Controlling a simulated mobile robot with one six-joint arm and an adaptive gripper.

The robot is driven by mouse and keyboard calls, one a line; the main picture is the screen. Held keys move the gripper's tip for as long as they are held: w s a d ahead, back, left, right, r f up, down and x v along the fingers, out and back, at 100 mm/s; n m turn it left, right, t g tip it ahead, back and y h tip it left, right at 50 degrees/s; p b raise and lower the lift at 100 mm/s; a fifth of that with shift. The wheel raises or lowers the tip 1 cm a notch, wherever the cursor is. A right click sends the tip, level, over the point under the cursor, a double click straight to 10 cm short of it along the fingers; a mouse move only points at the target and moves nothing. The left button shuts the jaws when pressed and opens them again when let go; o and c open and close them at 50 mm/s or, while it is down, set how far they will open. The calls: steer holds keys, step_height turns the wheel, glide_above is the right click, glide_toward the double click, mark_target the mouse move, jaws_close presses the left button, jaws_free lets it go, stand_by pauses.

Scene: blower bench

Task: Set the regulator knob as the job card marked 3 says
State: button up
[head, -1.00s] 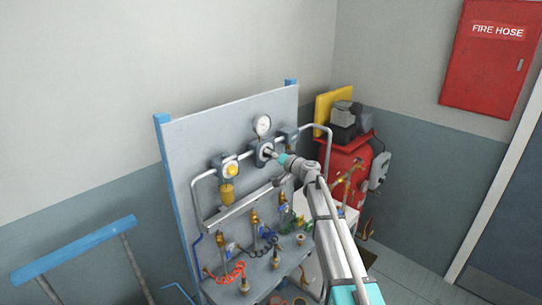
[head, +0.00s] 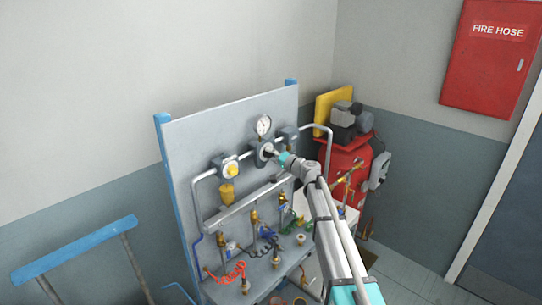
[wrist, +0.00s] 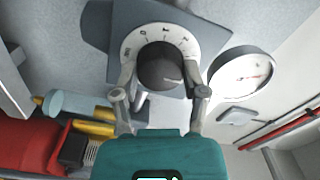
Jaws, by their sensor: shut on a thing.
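The regulator knob (wrist: 160,66) is dark and round, in front of a pale dial plate (wrist: 130,45) with several dark marks, too small to read surely. A faint pale line shows on the knob's lower right. In the wrist view my gripper (wrist: 160,72) has one finger on each side of the knob and is shut on it. In the head view my gripper (head: 276,154) reaches the regulator (head: 259,153) below the round white gauge (head: 264,125), and hides most of the knob. The gauge also shows in the wrist view (wrist: 238,77). I cannot make out a job card marked 3.
Fittings and coloured coiled hoses sit below. A red compressor (head: 343,160) stands right of the panel. Open wall lies above.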

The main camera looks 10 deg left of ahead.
steer(key=o, duration=1.2)
steer(key=shift+w, duration=0.1)
steer(key=shift+c, duration=0.2)
steer(key=shift+d, duration=0.1)
steer(key=shift+s+d, duration=0.4)
steer(key=shift+s, duration=0.1)
steer(key=v, duration=1)
steer(key=shift+s+d, duration=0.2)
steer(key=shift+d, duration=0.1)
